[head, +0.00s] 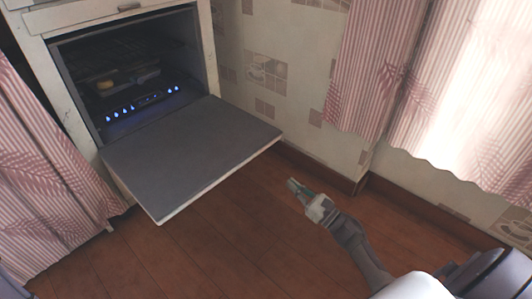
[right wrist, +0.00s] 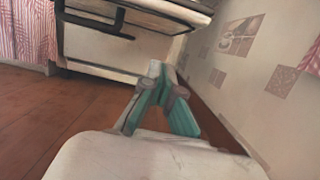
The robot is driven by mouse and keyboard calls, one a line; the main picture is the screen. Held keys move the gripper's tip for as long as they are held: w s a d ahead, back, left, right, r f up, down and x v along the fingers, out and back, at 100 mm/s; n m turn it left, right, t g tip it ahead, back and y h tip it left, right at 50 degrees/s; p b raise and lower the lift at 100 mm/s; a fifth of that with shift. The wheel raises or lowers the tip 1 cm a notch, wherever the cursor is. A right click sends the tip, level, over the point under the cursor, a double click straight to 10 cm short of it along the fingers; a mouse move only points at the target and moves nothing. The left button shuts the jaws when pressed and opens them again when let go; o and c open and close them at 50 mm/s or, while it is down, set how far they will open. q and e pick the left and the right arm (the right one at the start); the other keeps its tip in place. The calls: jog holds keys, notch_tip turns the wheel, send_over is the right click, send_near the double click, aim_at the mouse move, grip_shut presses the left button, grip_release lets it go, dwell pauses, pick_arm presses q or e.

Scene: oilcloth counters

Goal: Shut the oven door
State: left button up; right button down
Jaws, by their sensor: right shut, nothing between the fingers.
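The oven (head: 212,50) stands at the upper left of the head view. Its door (head: 190,150) is hinged down at the bottom and hangs open, roughly level, with the grey inner face up. My right gripper (head: 293,185) is shut and empty, to the right of the door's front corner and apart from it in the picture. In the right wrist view the closed fingers (right wrist: 157,72) point toward the pale oven front with dark edges (right wrist: 110,45). My left gripper is in neither view.
Blue flames (head: 140,101) burn inside the oven, below a rack holding a small, unclear item. Striped pink curtains hang left (head: 50,170) and right (head: 365,70). A patterned wall (head: 300,110) with a baseboard runs along the right. The wooden floor (head: 230,240) is clear.

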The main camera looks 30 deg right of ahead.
jog(key=w+a+r+b, duration=0.3)
jog(key=w+r, duration=0.3)
jog(key=w, duration=0.3)
jog(key=shift+r+b, duration=0.15)
jog(key=shift+b, duration=0.6)
jog(key=shift+a, duration=0.1)
